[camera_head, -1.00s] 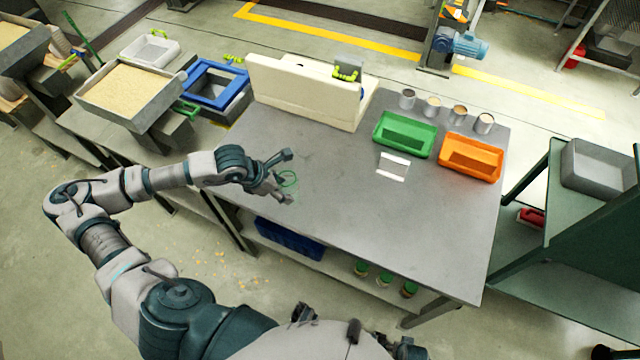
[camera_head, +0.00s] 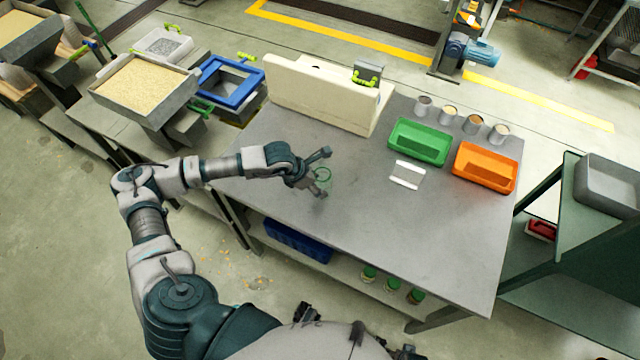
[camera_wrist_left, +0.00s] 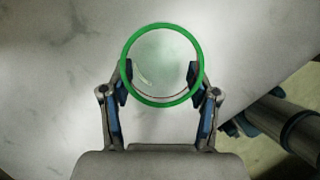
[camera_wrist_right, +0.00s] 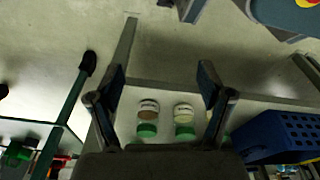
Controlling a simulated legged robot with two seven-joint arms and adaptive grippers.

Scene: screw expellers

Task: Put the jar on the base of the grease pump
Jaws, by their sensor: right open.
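A clear jar with a green rim (camera_head: 323,175) is in my left gripper (camera_head: 322,172), over the grey table's left part. In the left wrist view the jar (camera_wrist_left: 160,62) sits between the two fingers of the left gripper (camera_wrist_left: 160,72), which are closed against its sides. Its height above the table is hard to judge. I cannot pick out the grease pump's base with certainty; a rectangle with white edges (camera_head: 407,175) lies on the table to the right. My right gripper (camera_wrist_right: 160,92) is open and empty, low near the table's lower shelf.
A green bin (camera_head: 419,142), an orange bin (camera_head: 485,167) and several cans (camera_head: 474,124) stand at the table's right rear. A cream machine housing (camera_head: 325,95) stands at the back. Small green-lidded jars (camera_head: 391,284) and a blue crate (camera_head: 297,241) are on the lower shelf. The table's middle is clear.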

